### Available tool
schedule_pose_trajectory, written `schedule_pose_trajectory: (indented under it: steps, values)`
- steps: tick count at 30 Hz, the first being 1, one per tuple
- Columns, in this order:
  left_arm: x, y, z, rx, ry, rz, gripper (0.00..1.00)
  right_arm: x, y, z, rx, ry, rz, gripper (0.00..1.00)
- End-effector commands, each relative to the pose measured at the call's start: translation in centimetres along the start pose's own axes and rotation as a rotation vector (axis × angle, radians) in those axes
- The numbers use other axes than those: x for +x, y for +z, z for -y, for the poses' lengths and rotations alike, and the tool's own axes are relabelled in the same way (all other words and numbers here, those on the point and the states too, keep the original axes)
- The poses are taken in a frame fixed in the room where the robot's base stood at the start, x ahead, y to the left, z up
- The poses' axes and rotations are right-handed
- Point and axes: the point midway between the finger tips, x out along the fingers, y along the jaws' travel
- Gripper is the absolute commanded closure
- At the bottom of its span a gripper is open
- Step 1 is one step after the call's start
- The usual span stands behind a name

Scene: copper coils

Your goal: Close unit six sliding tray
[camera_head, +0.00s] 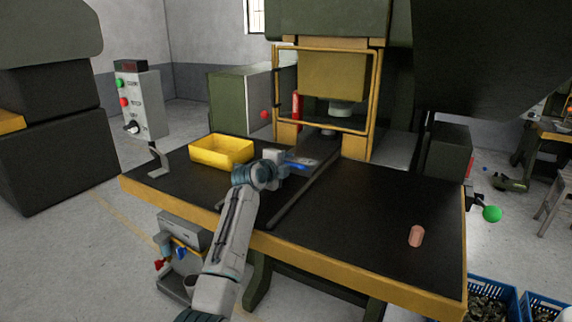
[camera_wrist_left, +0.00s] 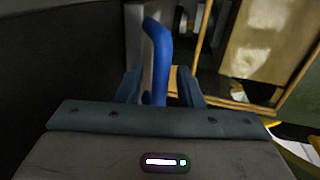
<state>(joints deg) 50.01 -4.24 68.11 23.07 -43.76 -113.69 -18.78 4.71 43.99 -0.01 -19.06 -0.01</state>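The sliding tray (camera_head: 308,159) is a small grey plate on the dark rail in front of the press opening. Its blue handle (camera_head: 297,167) shows at my left gripper (camera_head: 284,164). In the left wrist view the upright, bent blue handle (camera_wrist_left: 158,55) stands between the two fingers of my left gripper (camera_wrist_left: 160,88). A narrow gap shows between the handle and the right finger, so the fingers look open around it. Contact with the left finger is hard to tell. My gripper partly hides the tray in the head view. My right gripper is not in view.
A yellow bin (camera_head: 221,151) stands left of my gripper on the black table (camera_head: 350,215). The press with its yellow frame (camera_head: 371,95) stands behind the tray. A copper coil (camera_head: 416,236) stands at the table's right. A control box (camera_head: 139,103) rises at the left edge.

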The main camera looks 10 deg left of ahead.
Motion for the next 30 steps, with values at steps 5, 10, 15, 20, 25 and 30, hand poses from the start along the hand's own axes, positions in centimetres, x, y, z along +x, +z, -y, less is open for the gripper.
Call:
schedule_pose_trajectory:
  steps: [5, 10, 15, 20, 25, 30]
  values:
    - [-0.2, 0.0, -0.1, 0.0, 0.0, 0.0, 0.67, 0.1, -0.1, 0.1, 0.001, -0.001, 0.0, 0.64]
    - [-1.7, 0.1, -0.2, 0.0, -0.002, 0.001, 0.67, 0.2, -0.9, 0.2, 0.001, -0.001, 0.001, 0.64]
    - [-4.6, 0.1, -0.3, 0.002, -0.001, 0.002, 0.67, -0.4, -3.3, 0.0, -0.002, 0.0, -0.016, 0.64]
    - [-7.4, 0.1, -0.2, 0.002, -0.002, 0.002, 0.67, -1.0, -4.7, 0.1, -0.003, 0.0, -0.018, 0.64]
    - [-9.7, 0.1, -0.1, 0.001, -0.001, 0.001, 0.67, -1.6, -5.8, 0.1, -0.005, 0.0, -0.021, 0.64]
    - [-10.7, 0.0, -0.1, 0.001, 0.0, 0.0, 0.67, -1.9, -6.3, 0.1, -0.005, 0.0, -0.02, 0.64]
